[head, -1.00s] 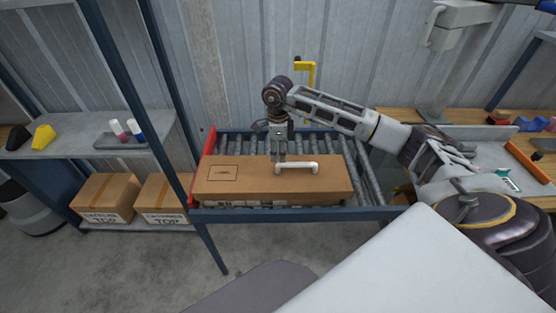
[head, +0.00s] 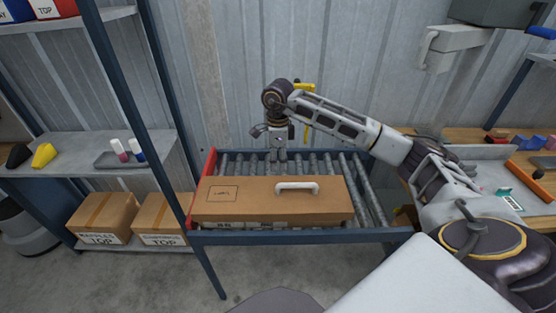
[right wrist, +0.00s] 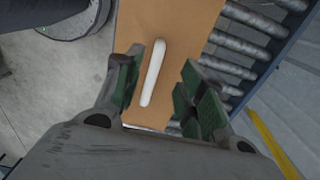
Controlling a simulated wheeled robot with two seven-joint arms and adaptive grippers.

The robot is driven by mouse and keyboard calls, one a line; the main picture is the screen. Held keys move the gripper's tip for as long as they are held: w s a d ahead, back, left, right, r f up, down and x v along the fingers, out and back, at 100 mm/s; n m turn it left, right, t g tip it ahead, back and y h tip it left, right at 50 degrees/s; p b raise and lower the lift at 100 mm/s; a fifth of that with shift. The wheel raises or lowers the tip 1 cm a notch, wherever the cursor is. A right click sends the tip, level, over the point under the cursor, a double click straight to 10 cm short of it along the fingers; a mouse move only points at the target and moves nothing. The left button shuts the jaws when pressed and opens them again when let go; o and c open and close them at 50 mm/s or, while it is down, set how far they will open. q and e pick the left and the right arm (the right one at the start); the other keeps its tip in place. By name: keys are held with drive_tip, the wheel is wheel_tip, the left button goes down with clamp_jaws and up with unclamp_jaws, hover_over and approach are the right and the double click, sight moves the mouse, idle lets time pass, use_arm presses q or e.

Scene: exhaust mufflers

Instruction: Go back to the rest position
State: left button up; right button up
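My right gripper (head: 276,154) hangs above the roller conveyor, behind and a little left of the white handle of the box. In the right wrist view its two green-padded fingers (right wrist: 155,88) are spread apart with nothing between them touching the pads. The long cardboard box (head: 240,200) lies on the rollers, its white handle (head: 297,187) on top. The handle shows beyond the fingers in the right wrist view (right wrist: 153,72), free of them. My left gripper is not in view.
The roller conveyor (head: 365,195) has a blue frame and a red end plate at left. A shelf (head: 75,165) at left holds a tray with bottles, with boxes (head: 104,217) below. A workbench (head: 535,185) with tools stands at right. A corrugated wall is behind.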

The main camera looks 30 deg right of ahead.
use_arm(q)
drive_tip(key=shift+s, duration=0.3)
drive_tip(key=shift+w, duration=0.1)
